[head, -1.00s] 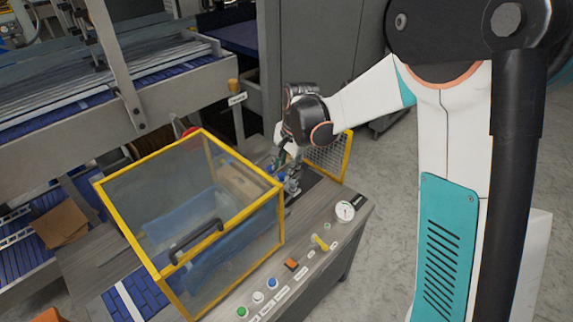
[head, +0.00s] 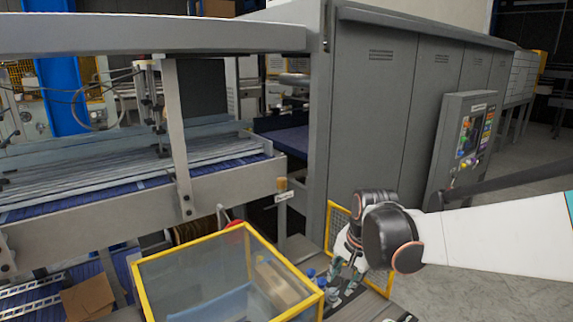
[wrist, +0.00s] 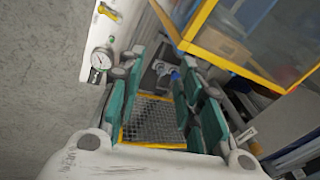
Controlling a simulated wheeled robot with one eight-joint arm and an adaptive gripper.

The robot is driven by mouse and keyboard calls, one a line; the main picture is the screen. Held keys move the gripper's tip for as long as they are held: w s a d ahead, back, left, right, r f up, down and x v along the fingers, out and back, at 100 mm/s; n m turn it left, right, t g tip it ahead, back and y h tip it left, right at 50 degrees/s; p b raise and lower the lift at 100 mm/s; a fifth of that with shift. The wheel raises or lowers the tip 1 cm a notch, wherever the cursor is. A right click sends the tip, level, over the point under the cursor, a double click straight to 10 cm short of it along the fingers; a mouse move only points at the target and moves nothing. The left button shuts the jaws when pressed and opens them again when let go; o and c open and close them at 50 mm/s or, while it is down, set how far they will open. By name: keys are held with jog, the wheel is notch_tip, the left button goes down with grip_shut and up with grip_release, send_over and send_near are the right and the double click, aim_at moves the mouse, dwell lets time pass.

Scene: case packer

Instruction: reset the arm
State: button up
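My gripper (head: 347,268) is at the lower right of the head view, beside the right corner of the yellow-framed clear guard box (head: 190,245). In the wrist view my gripper (wrist: 160,95) has its two teal-padded fingers spread apart, with nothing held between them. Beyond the fingers are a yellow-edged mesh panel (wrist: 152,118) and a small blue and grey fitting (wrist: 165,70). The guard box's yellow frame (wrist: 230,62) is at the upper right of the wrist view, close to one finger.
A pressure gauge (wrist: 102,60) on the panel lies close to the left finger. A control cabinet with a screen (head: 465,140) stands at the right, in front of grey cabinets (head: 370,110). A conveyor (head: 130,170) fills the left. Open floor (head: 440,295) shows at lower right.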

jog(key=s+d+f+n+t+b, duration=0.1)
jog(key=s+f+n+b, duration=0.1)
jog(key=s, duration=0.5)
jog(key=s+d+f+n+t+b, duration=0.1)
jog(key=s+d+f+n+b, duration=0.1)
jog(key=s+b, duration=0.3)
jog(key=s+d+f+n+t+h+b, duration=0.1)
jog(key=s+n+b, duration=0.3)
jog(key=s, duration=0.5)
jog(key=shift+d+f+t, duration=0.45)
jog(key=shift+d+t, duration=0.05)
jog(key=shift+d, duration=0.25)
